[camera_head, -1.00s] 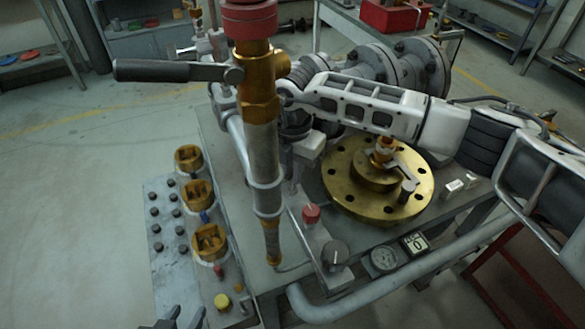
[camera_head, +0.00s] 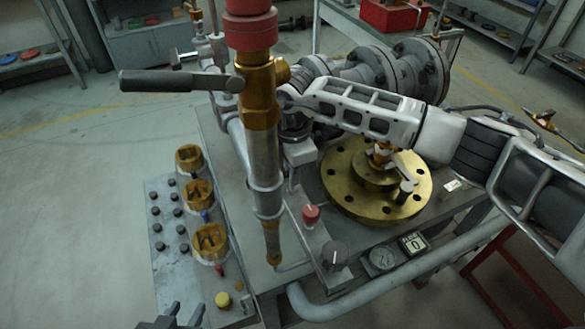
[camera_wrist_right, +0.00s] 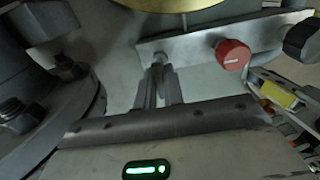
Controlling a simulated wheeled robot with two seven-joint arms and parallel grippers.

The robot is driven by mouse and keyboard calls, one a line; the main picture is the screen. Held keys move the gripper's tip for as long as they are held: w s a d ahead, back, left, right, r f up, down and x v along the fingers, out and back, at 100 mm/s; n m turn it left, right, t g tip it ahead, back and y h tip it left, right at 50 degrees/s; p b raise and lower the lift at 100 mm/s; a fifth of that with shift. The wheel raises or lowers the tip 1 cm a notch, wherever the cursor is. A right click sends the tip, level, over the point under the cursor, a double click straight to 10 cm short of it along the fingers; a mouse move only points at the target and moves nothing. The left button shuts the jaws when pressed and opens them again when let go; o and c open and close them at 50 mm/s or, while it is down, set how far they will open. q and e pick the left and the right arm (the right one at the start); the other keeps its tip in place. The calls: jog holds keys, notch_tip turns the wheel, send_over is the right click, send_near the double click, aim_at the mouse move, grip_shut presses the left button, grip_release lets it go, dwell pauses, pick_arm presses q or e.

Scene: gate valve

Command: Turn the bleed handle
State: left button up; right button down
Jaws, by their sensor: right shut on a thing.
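A dark-gripped lever (camera_head: 175,81) juts left from a brass valve body (camera_head: 260,95) on an upright pipe. I cannot tell whether this lever is the bleed handle. My right arm comes in from the right, and its gripper sits behind the upright pipe, largely hidden. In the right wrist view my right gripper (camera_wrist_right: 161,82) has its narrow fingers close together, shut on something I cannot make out. My left gripper (camera_head: 183,314) is at the bottom edge, partly cut off, its fingers apart and empty, well below the lever.
A red knob (camera_head: 311,214) and a black knob (camera_head: 335,256) sit on a plate at the bench front. A brass flange (camera_head: 345,190) lies beneath my right arm. Several brass fittings (camera_head: 200,193) stand on a panel at left. Grey flanged pipework (camera_head: 372,72) is behind.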

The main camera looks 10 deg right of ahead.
jog(key=shift+r, duration=0.1)
dwell(0.3)
jog(key=c, duration=1.5)
grip_release()
notch_tip(320, 180, up, 16)
jog(key=b, duration=0.2)
